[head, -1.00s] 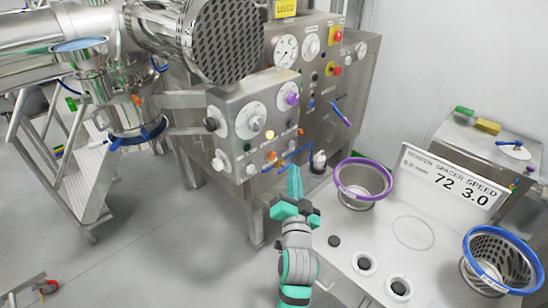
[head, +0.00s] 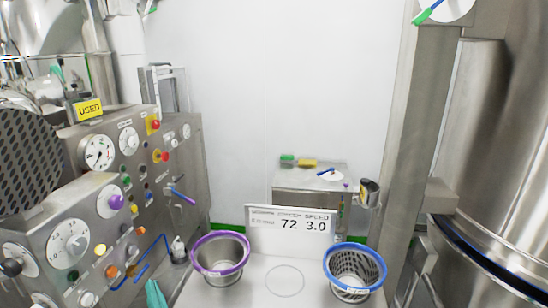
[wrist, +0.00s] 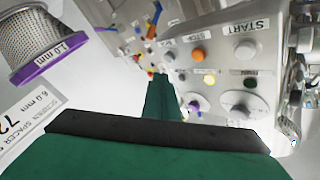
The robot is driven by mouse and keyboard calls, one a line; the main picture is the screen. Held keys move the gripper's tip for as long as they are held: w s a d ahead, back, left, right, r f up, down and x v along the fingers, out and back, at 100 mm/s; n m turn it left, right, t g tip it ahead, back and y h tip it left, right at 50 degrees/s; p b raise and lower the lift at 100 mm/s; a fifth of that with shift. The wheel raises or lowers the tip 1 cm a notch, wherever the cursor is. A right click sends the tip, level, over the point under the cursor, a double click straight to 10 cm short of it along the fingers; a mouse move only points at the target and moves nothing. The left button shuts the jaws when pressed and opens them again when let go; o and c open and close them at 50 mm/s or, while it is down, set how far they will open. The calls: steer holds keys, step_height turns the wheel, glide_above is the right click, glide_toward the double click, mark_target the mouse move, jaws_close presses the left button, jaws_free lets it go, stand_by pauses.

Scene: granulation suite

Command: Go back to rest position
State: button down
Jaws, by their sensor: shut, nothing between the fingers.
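My gripper (head: 155,293) shows only as a teal fingertip at the bottom edge of the head view, in front of the control panel. In the wrist view my gripper (wrist: 160,98) shows its green fingers together, with nothing held. They point towards the panel face (wrist: 215,65) with its knobs and START label. The rest of my arm is out of the head view.
A purple-rimmed screen basket (head: 220,272) and a blue-rimmed one (head: 355,288) stand on the white table (head: 255,295). A sign (head: 290,227) reads 72 3.0. A steel cabinet (head: 310,205) stands behind; a large steel vessel (head: 500,130) is at right.

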steer(key=s+d+f+m+t+h, duration=0.1)
steer(key=s+d+f+h, duration=0.2)
steer(key=s+d+f, duration=0.5)
steer(key=s+d+f+h, duration=0.4)
steer(key=d+f, duration=0.5)
steer(key=d, duration=0.3)
steer(key=s+d+h, duration=0.1)
steer(key=s+d, duration=0.3)
steer(key=s, duration=0.4)
steer(key=s+d+f+h, duration=0.1)
steer(key=s+d+h, duration=0.1)
steer(key=s+d, duration=0.2)
steer(key=s+d+f+h, duration=0.1)
steer(key=s+d, duration=0.4)
steer(key=s, duration=0.6)
steer(key=shift+s+f+n+g+h, duration=0.15)
steer(key=shift+s+n+g+h, duration=0.15)
steer(key=shift+g+h, duration=0.15)
steer(key=shift+d, duration=0.1)
steer(key=shift+s, duration=0.15)
